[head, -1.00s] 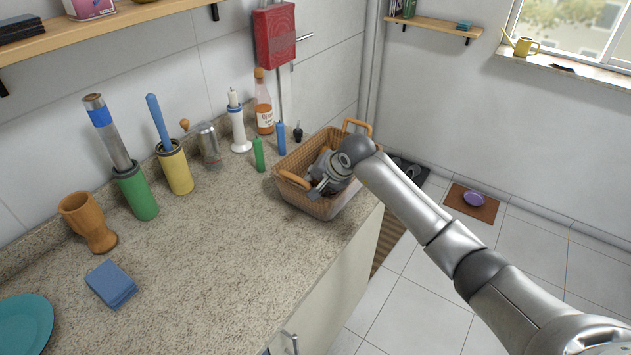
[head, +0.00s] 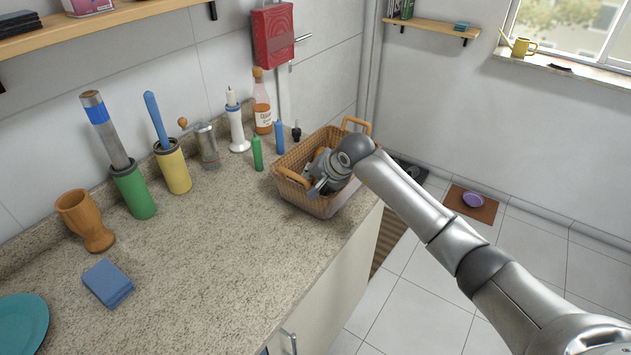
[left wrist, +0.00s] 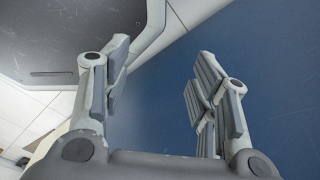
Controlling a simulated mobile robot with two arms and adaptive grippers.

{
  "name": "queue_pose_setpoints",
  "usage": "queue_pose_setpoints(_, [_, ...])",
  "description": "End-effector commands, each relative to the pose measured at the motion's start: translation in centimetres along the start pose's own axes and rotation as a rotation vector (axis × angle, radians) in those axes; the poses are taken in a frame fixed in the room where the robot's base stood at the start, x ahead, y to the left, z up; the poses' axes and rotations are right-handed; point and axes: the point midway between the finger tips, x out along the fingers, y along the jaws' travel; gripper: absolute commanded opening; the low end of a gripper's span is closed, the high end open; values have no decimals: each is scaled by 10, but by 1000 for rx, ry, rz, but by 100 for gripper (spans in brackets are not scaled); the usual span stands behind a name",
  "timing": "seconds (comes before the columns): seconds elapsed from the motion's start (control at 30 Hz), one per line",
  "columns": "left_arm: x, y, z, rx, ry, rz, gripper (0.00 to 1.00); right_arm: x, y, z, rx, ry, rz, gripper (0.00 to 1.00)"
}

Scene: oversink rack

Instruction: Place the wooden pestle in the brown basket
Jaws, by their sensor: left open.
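The brown basket (head: 291,161), woven with two tan handles, stands at the right end of the counter. My right gripper (head: 318,187) reaches down into it, its wrist hiding much of the inside. Its fingers are partly hidden, and I cannot tell whether they are open or shut. A brownish shape (head: 320,154) shows in the basket beside the gripper; I cannot tell whether it is the wooden pestle. The pestle is not clearly visible elsewhere. My left gripper (left wrist: 160,68) is open and empty in the left wrist view, in front of a blue surface.
A wooden goblet-shaped cup (head: 85,220), a blue sponge (head: 107,283) and a teal plate (head: 22,322) are at the left. Green (head: 133,190) and yellow (head: 173,168) holders, a bottle (head: 262,105) and small tubes line the wall. The counter's middle is clear.

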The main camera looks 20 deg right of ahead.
Motion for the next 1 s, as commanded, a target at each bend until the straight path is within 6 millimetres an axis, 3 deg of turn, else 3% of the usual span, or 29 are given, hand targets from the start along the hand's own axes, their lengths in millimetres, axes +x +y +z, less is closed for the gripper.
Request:
queue_pose_setpoints(0.03, [0,0,0,0,0,0,54,8,9,10,2,-21,20,39])
queue_pose_setpoints(0.27, [-21,0,-2,0,0,1,54,-6,-1,5,3,-22,18,39])
queue_pose_setpoints(0.3, [-11,0,-1,0,0,1,54,-10,3,4,-1,-15,17,39])
queue_pose_setpoints(0.7, [5,1,0,0,0,1,54,-96,-1,0,-2,-6,10,39])
queue_pose_setpoints(1.0, [8,1,1,0,-1,1,54,-125,-2,0,0,-9,9,39])
